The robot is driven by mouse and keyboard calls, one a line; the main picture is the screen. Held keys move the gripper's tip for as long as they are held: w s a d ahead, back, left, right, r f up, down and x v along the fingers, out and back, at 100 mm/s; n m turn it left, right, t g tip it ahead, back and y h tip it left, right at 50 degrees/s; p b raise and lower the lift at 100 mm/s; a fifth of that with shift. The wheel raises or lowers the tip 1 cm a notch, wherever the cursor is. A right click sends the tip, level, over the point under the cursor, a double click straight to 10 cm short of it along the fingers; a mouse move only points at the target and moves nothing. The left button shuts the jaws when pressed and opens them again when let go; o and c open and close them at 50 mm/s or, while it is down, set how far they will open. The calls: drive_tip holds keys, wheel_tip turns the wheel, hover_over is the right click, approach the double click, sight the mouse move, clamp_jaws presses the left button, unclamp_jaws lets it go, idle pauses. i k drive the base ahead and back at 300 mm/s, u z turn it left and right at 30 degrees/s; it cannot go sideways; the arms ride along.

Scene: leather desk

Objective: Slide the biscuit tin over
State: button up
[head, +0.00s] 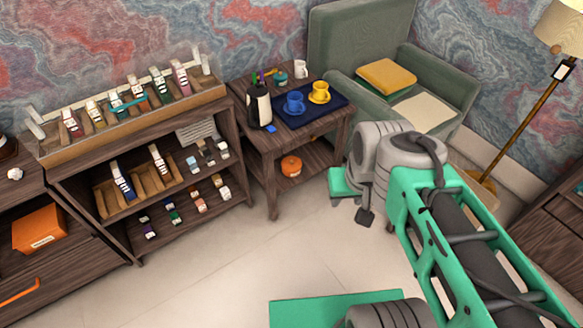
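No thing in view is clearly marked as a biscuit tin. A small round orange container (291,166) with a darker top sits on the lower shelf of the side table; it may be the tin, but it is too small to be sure. An orange box (39,229) with a pale label stands in the shelf at the far left. My arm reaches in from the lower right. A small dark part (365,216), possibly my gripper, hangs at its far end in front of the armchair, right of the side table. Its fingers cannot be made out, and it appears apart from both orange things.
A green armchair (340,45) stands behind. A display shelf (118,236) is left. The floor (225,265) between is clear.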

sight(290, 175)
drive_tip(key=z, duration=0.7)
drive_tip(key=i, duration=0.65)
drive_tip(key=u, duration=2.1)
